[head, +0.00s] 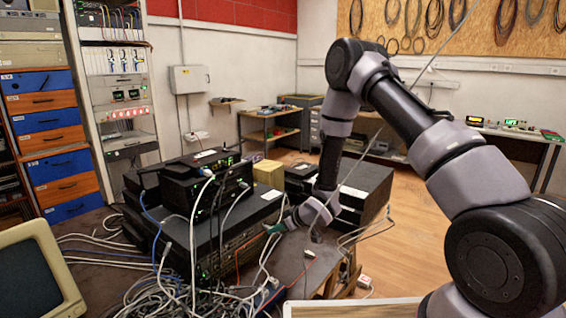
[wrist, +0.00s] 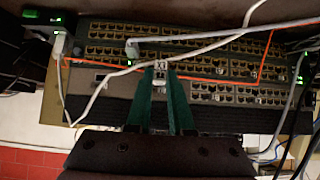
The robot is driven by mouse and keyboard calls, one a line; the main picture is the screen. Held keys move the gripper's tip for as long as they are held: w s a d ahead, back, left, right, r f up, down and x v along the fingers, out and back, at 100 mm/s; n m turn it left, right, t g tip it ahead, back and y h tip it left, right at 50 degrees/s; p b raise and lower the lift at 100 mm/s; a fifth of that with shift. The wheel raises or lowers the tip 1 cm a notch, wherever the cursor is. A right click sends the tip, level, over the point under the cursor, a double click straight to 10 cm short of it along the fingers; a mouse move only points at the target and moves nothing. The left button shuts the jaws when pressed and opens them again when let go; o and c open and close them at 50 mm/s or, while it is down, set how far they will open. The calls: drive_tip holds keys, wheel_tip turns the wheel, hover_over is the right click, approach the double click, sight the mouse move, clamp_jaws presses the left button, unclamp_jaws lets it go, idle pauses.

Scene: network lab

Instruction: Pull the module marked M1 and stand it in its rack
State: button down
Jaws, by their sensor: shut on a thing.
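My gripper (head: 272,228) reaches down to the front of a dark network switch (head: 225,240) on the cluttered table. In the wrist view its two green fingers (wrist: 161,78) are shut on a small light module (wrist: 160,67) at the switch's port face (wrist: 110,82). The module bears a small dark mark that I cannot read for certain. I cannot tell how far it sits in its port. The module is too small to make out in the head view. I cannot make out a module rack in either view.
An orange cable (wrist: 95,66) and a grey cable (wrist: 205,48) run across the switch face close to the fingers. Tangled cables (head: 165,290) cover the table front. Smaller black devices (head: 205,180) are stacked on the switch. A beige monitor (head: 35,275) stands at the left.

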drive_tip(key=shift+s+d, duration=0.6)
drive_tip(key=shift+d, duration=0.2)
drive_tip(key=shift+s+d, duration=0.6)
drive_tip(key=shift+d, duration=0.15)
idle(1.4)
drive_tip(key=w+d+r+m+h, duration=0.2)
drive_tip(key=d+r+m+h, duration=0.15)
drive_tip(key=d+r, duration=0.55)
drive_tip(key=w+d+r+m+h, duration=0.25)
drive_tip(key=d+r+m, duration=0.2)
drive_tip(key=d, duration=0.85)
drive_tip(key=m+g+y, duration=0.1)
drive_tip(key=m+y, duration=0.4)
drive_tip(key=m, duration=2.3)
hover_over(254, 312)
drive_tip(key=shift+w+d+f, duration=0.1)
drive_tip(key=shift+d+f, duration=0.05)
drive_tip(key=shift+f, duration=2.2)
drive_tip(key=shift+w+d+f, duration=0.1)
drive_tip(key=shift+f, duration=2.3)
drive_tip(key=shift+d+f, duration=0.15)
drive_tip(key=shift+f, duration=2.2)
